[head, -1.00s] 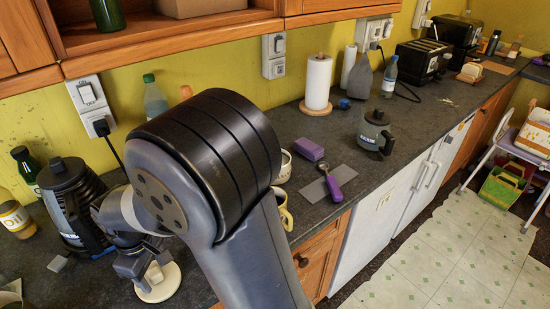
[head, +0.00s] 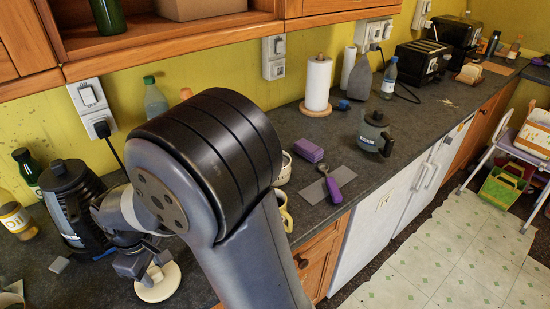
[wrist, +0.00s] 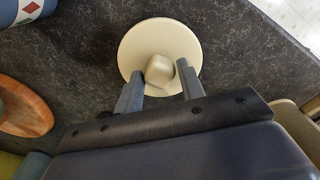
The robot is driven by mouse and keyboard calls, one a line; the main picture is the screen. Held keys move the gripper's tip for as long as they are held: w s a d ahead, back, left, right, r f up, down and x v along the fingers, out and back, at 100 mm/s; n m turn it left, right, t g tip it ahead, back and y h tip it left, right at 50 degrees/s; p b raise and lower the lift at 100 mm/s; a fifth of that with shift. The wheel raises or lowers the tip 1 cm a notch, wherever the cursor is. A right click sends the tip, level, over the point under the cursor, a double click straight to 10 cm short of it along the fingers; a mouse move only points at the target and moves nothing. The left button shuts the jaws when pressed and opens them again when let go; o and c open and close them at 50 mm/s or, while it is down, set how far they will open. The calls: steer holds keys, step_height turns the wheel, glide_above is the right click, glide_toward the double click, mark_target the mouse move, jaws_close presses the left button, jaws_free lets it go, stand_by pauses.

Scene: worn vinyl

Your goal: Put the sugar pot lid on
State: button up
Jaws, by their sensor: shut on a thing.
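The sugar pot lid (head: 147,294) is a round cream disc with a blunt knob. In the wrist view the lid (wrist: 140,40) lies flat in front of my gripper, and its knob is between the fingers. My gripper (wrist: 161,85) is shut on the knob; it also shows in the head view (head: 148,268), low at the left over the counter. I cannot tell whether the lid touches the counter. A blue and white vessel with a red diamond (wrist: 22,10) is cut off at the wrist view's top left. I cannot tell whether it is the sugar pot.
A black kettle-like vessel (head: 72,200) stands left of my gripper, near a yellow-labelled jar (head: 17,220). A brown round object (wrist: 22,108) is at the wrist view's left. A purple sponge (head: 309,149), a dark pot (head: 374,135) and paper towel (head: 318,82) stand farther along the counter.

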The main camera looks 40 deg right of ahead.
steer(key=shift+r+p, duration=2.35)
steer(key=shift+r, duration=0.8)
